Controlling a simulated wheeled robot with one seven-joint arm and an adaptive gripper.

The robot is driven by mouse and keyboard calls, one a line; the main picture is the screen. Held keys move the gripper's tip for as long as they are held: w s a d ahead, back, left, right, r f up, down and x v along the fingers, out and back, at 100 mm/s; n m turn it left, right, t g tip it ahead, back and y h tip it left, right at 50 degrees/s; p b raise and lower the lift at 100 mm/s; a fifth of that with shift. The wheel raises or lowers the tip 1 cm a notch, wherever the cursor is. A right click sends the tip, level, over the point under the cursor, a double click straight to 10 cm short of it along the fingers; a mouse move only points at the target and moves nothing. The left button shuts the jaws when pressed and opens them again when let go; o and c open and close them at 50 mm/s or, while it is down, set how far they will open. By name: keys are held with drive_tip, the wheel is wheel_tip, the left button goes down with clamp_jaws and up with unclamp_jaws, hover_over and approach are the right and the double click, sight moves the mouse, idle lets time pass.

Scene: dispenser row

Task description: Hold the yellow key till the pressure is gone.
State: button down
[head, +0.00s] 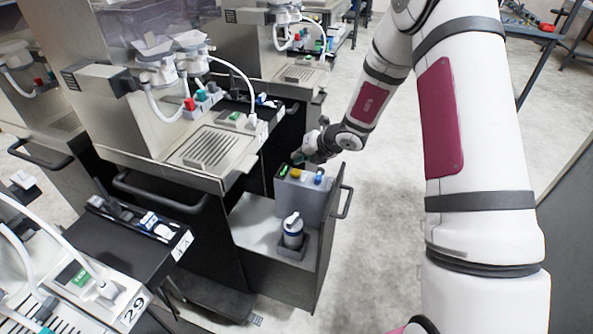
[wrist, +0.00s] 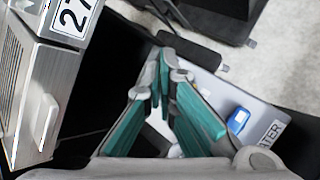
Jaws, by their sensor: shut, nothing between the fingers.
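In the head view a grey box (head: 298,198) stands in the open pull-out of the middle machine. On its top are a small yellow key (head: 294,172), a blue key (head: 318,177) and a green patch at the left end. My gripper (head: 299,158) is just above and behind the left part of the box top; I cannot tell whether it touches the key. In the wrist view its teal fingers (wrist: 164,68) meet at the tips, shut and empty. The blue key (wrist: 238,120) shows right of them, beside a label ending "ATER". The yellow key is hidden there.
A white and blue bottle (head: 292,231) stands in a holder before the box. The pull-out's front panel with its handle (head: 345,201) rises at the right. The machine body with its drip grille (head: 205,147) is at the left. Open floor lies right.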

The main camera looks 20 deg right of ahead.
sight(298, 170)
drive_tip(key=shift+r+p, duration=1.05)
drive_tip(key=shift+r, duration=0.75)
